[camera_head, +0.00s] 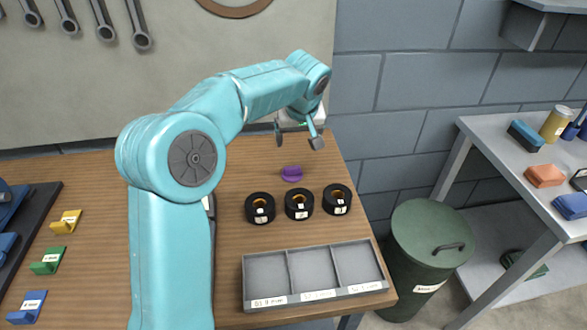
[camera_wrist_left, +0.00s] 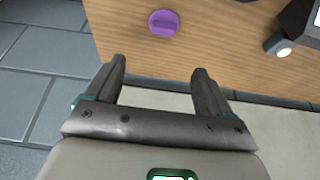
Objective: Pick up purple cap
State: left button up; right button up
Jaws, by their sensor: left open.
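The purple cap (camera_head: 292,174) lies on the wooden table, behind a row of black rings. In the left wrist view the purple cap (camera_wrist_left: 164,22) is near the top edge, close to the table's edge and beyond the fingertips. My left gripper (camera_head: 298,139) is open and empty, above the back part of the table and behind the cap in the head view. Its two fingers (camera_wrist_left: 160,76) stand wide apart in the left wrist view, with nothing between them. My right gripper is not in view.
Three black rings (camera_head: 299,204) stand in front of the cap. A grey three-part tray (camera_head: 317,299) lies at the table's front. Yellow, green and blue pieces are at the left. A green bin (camera_head: 428,235) and a side table (camera_head: 520,160) stand right.

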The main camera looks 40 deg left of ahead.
pick_arm(q)
send_over(292, 168)
jog(key=s+d, duration=0.1)
jog(key=d, duration=0.1)
notch_tip(292, 168, down, 9)
jog(key=shift+s+d+f+p, duration=0.1)
jog(key=shift+f+p, duration=0.05)
jog(key=shift+p, duration=0.15)
jog(key=shift+s+a+f, duration=0.1)
jog(key=shift+a+f, duration=0.1)
jog(key=shift+f, duration=0.2)
jog(key=p+x, duration=0.1)
jog(key=x, duration=0.4)
jog(key=shift+a+r, duration=0.1)
jog(key=c, duration=1.1)
